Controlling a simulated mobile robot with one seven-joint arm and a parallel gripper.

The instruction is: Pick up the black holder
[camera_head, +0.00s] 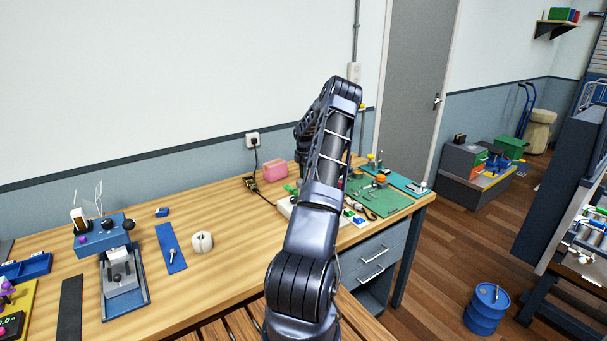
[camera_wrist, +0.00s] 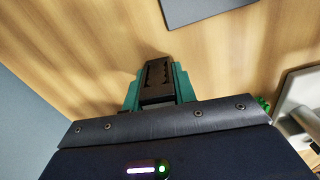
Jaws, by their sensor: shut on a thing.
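The black holder (camera_wrist: 157,75) is in the wrist view, a dark slotted piece between the two teal fingers of my gripper (camera_wrist: 157,88). The fingers are shut on its sides. The wood tabletop shows around it; I cannot tell whether it touches the table. In the head view my own arm hides the gripper and the holder.
The wooden workbench (camera_head: 215,275) carries a pink block (camera_head: 275,169), a green mat (camera_head: 391,203), a blue strip (camera_head: 171,249) and a white roll (camera_head: 202,242). A dark flat piece (camera_wrist: 200,9) and a pale object (camera_wrist: 302,100) lie near the gripper.

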